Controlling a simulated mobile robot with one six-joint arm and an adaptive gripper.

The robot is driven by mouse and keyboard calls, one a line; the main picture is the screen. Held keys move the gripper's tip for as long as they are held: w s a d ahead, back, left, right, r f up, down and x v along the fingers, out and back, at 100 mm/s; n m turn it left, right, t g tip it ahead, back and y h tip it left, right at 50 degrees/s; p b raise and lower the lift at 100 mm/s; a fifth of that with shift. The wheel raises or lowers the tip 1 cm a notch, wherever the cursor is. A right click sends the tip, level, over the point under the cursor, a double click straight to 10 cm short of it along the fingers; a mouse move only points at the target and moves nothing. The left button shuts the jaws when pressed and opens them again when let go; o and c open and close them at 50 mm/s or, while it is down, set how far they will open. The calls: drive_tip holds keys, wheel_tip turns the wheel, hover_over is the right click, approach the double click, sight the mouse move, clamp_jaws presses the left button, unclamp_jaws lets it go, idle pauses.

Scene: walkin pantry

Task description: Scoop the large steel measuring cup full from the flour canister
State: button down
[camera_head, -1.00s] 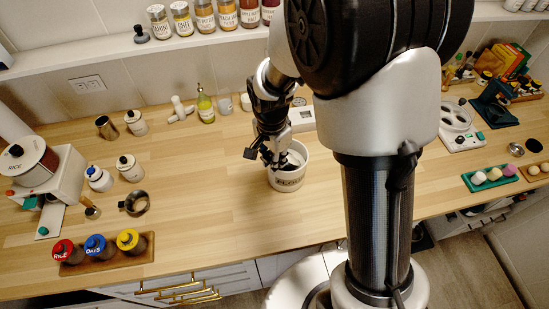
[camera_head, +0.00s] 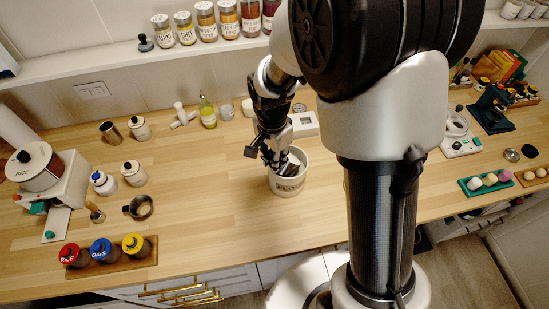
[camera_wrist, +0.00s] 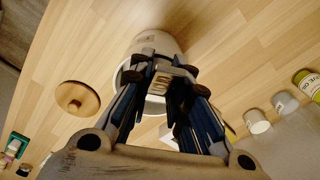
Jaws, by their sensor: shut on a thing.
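The flour canister (camera_head: 287,186) is a white round tub with a dark label, standing open on the counter; it also shows in the wrist view (camera_wrist: 154,42). My gripper (camera_head: 280,160) points down at the canister's mouth, its tips at or inside the rim. In the wrist view my gripper (camera_wrist: 160,82) is shut on a small metal piece with dark slots, seemingly the handle of the steel measuring cup (camera_wrist: 163,80). The cup's bowl is hidden by the fingers and canister wall, so I cannot tell how much flour it holds.
A round wooden lid (camera_wrist: 77,98) lies beside the canister in the wrist view. A white scale-like device (camera_head: 304,124) stands close behind the canister.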

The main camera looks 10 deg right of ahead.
sight(269, 158)
drive_tip(key=shift+r+p, duration=0.75)
drive_tip(key=shift+r, duration=0.35)
drive_tip(key=shift+a+b, duration=0.1)
drive_tip(key=shift+b, duration=0.25)
drive_tip(key=shift+s+a+r+h+b, duration=0.1)
drive_tip(key=shift+s+a+h+b, duration=0.05)
drive_tip(key=shift+h+b, duration=0.25)
drive_tip(key=shift+t+b, duration=0.3)
drive_tip(key=shift+s+a+r+t+h+b, duration=0.15)
drive_tip(key=shift+r+t+h+b, duration=0.15)
drive_tip(key=shift+h+b, duration=0.55)
drive_tip(key=shift+a+f+b, duration=0.1)
drive_tip(key=shift+a+b, duration=0.05)
drive_tip(key=shift+b, duration=1)
drive_tip(key=shift+s+a+t+h+b, duration=0.25)
drive_tip(key=shift+t+h+b, duration=0.6)
drive_tip(key=shift+b, duration=2.1)
drive_tip(key=shift+r, duration=0.2)
